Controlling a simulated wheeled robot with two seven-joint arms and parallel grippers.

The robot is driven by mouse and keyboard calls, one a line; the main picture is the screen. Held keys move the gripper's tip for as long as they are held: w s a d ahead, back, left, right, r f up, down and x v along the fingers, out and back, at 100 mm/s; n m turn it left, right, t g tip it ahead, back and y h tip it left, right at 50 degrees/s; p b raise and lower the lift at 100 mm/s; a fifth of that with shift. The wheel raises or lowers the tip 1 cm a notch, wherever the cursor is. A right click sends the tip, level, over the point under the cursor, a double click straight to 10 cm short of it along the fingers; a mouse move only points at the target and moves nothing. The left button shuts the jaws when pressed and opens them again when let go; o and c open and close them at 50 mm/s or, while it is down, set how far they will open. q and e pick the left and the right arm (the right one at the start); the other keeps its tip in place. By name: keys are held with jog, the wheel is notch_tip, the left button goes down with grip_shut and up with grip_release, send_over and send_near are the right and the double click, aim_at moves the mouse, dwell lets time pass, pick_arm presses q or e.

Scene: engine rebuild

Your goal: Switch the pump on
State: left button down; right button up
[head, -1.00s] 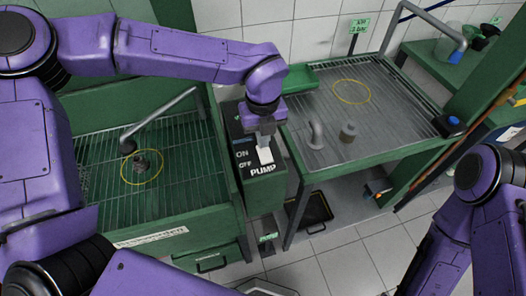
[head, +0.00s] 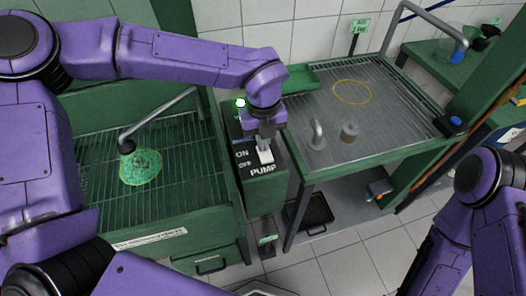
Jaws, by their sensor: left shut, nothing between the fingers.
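The pump switch box (head: 262,186) is a dark green box with a black top panel marked ON, OFF and PUMP. It stands between the two green wash stations. A pale switch lever (head: 265,155) shows on the panel, right under my left gripper (head: 264,146). My left gripper is shut, with its fingertips at the lever; I cannot tell whether they touch. A small light (head: 240,103) at the back of the panel glows white-green. A green glowing patch (head: 141,167) lies under the spout (head: 127,144) in the left basin. My right gripper is not in view.
The right draining table (head: 385,115) has a yellow ring, a hook-shaped grey part (head: 317,135) and a small grey cylinder (head: 349,131). A green tray (head: 300,79) sits at its back left. A black tray (head: 312,211) lies on the lower shelf.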

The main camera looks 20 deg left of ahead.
pick_arm(q)
notch_tip(320, 180, up, 7)
jog(key=p, duration=0.6)
jog(key=shift+f, duration=0.1)
dwell(0.4)
